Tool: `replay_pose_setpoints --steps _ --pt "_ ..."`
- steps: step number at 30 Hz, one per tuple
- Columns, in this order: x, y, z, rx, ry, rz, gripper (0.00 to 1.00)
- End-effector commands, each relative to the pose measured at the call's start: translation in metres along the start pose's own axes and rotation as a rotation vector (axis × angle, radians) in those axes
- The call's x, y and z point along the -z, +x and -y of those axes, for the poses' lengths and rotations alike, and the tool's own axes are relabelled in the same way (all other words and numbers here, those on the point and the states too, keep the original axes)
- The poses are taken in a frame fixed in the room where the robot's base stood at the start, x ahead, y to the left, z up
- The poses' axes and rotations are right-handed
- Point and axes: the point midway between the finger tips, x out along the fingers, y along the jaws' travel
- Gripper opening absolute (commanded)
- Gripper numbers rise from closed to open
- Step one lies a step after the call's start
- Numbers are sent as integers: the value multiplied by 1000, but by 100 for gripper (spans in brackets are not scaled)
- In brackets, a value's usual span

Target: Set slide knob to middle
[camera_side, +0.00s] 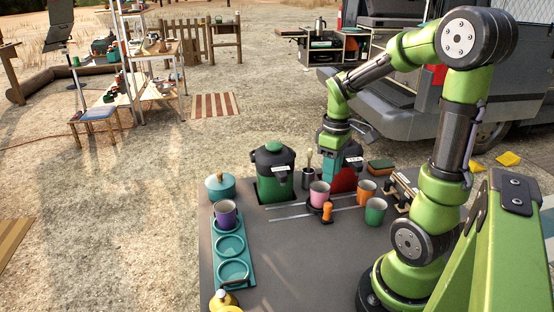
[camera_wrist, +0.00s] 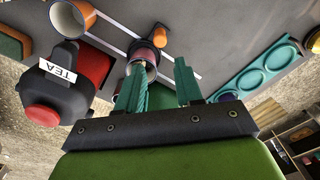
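The slide knob (camera_side: 327,212) is orange and upright, on the front of a dark carriage that rides two pale parallel rails (camera_side: 290,217). A pink cup (camera_side: 319,194) stands on the carriage. The carriage is a little right of the middle of the visible rails. In the wrist view the knob (camera_wrist: 160,38) lies beyond the pink cup (camera_wrist: 146,54). My gripper (camera_side: 329,176) points down behind the pink cup, near the red jug, away from the knob. In the wrist view its two teal fingers (camera_wrist: 158,75) are apart; nothing is seen gripped.
A green jug (camera_side: 273,168) and a red jug labelled TEA (camera_side: 344,179) stand behind the rails. A dark holder with a brush (camera_side: 308,178) is between them. Orange (camera_side: 365,190) and green (camera_side: 375,211) cups are at right, a teal tray (camera_side: 235,268) at left. The front tabletop is clear.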

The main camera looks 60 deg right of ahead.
Motion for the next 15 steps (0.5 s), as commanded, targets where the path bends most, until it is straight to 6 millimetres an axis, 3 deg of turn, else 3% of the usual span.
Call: replay_pose_setpoints --steps 6,15 --pt "1 -38 0 -1 0 -2 36" --pt "0 -50 0 1 0 1 36"
